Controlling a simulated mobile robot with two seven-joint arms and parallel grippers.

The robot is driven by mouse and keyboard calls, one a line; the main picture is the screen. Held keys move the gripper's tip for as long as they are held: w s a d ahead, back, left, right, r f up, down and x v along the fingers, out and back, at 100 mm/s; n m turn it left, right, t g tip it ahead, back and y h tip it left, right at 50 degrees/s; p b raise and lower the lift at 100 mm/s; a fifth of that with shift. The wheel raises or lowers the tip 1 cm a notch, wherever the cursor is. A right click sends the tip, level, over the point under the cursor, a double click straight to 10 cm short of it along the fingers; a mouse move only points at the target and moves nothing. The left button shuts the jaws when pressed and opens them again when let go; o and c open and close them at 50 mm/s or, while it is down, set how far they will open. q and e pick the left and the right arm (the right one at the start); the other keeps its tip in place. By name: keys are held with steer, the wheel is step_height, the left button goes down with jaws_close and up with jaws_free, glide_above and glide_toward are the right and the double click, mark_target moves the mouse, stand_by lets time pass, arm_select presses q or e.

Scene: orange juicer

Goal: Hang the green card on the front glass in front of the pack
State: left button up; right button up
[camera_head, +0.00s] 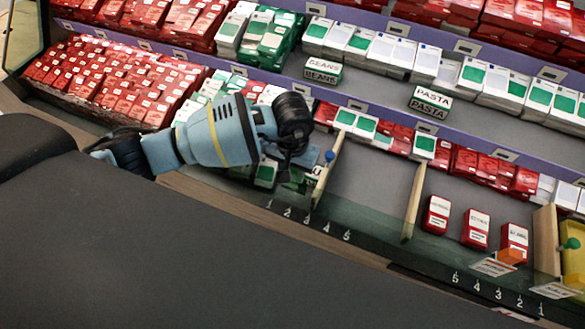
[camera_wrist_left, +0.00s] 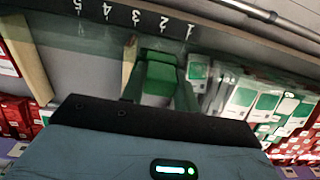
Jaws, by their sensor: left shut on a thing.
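My left gripper (camera_head: 292,165) reaches over the front of the shelf, close to the wooden divider, with its fingers pointing down. In the left wrist view a green piece (camera_wrist_left: 157,75) sits between the fingers; it looks like the green card, and the gripper is shut on it. The head view largely hides this piece behind the gripper. The front glass (camera_head: 345,222) is a greenish clear strip along the shelf edge, with white numbers on it. White-and-green packs (camera_head: 265,174) stand behind the glass by the gripper. I cannot tell which one is the task's pack. My right gripper is not in view.
Wooden dividers (camera_head: 413,202) split the front shelf. Red packs (camera_head: 437,213) stand apart at the right, with white cards (camera_head: 492,267) on the glass near them. A yellow box (camera_head: 574,268) is at the far right. The grey shelf between the two middle dividers is mostly bare.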

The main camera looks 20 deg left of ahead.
arm_select(q)
steer(key=o, duration=1)
steer(key=shift+o, duration=0.3)
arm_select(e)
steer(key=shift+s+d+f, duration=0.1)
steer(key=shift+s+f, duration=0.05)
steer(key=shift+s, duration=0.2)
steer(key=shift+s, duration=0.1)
arm_select(q)
steer(key=shift+r, duration=0.5)
step_height(320, 180, up, 6)
steer(key=shift+r, duration=0.45)
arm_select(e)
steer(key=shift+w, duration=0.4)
